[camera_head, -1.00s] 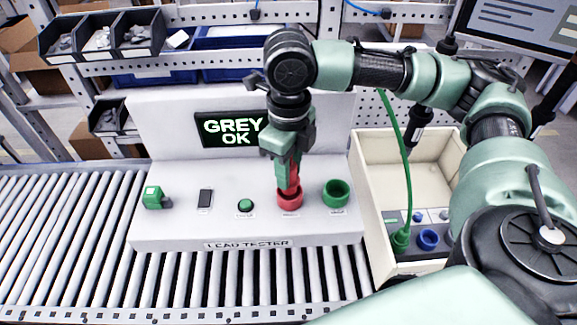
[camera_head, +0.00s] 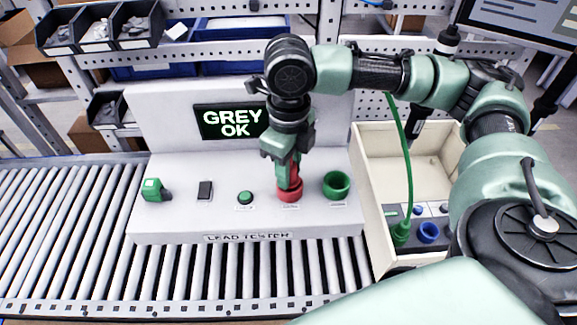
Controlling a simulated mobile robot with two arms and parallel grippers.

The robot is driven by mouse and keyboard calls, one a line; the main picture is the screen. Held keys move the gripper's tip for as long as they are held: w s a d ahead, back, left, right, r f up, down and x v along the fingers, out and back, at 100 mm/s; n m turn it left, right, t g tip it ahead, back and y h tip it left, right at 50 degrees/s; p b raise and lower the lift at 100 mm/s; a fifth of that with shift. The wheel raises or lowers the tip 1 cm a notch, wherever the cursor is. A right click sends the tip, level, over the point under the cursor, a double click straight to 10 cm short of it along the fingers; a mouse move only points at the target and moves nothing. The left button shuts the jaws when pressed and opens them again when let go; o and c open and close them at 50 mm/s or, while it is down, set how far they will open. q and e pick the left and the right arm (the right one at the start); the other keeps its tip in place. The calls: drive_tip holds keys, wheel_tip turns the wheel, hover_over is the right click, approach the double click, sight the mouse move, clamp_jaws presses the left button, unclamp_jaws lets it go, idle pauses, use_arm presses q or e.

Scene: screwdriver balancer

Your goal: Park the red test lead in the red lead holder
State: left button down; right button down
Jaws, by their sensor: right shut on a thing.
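My right gripper (camera_head: 288,172) points down over the tester and is shut on the red test lead (camera_head: 291,176). The lead's lower end is at the red lead holder (camera_head: 289,194), a red round cup on the tester's top. The lead looks inside or right at the mouth of the holder; the gripper hides how deep it sits. The green holder (camera_head: 336,185) beside it on the right is empty. My left gripper is not in view.
The white lead tester (camera_head: 170,222) shows "GREY OK" on its screen (camera_head: 230,121). A green button (camera_head: 245,197), a dark switch (camera_head: 205,190) and a green part (camera_head: 155,189) are left of the holders. A cream bin (camera_head: 375,225) with a green cable (camera_head: 407,165) stands right. Rollers (camera_head: 60,230) lie left.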

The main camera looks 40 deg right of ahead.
drive_tip(key=shift+f, duration=0.25)
drive_tip(key=c, duration=1)
unclamp_jaws()
wheel_tip(320, 180, up, 8)
drive_tip(key=shift+f+b, duration=0.1)
drive_tip(key=shift+b, duration=0.6)
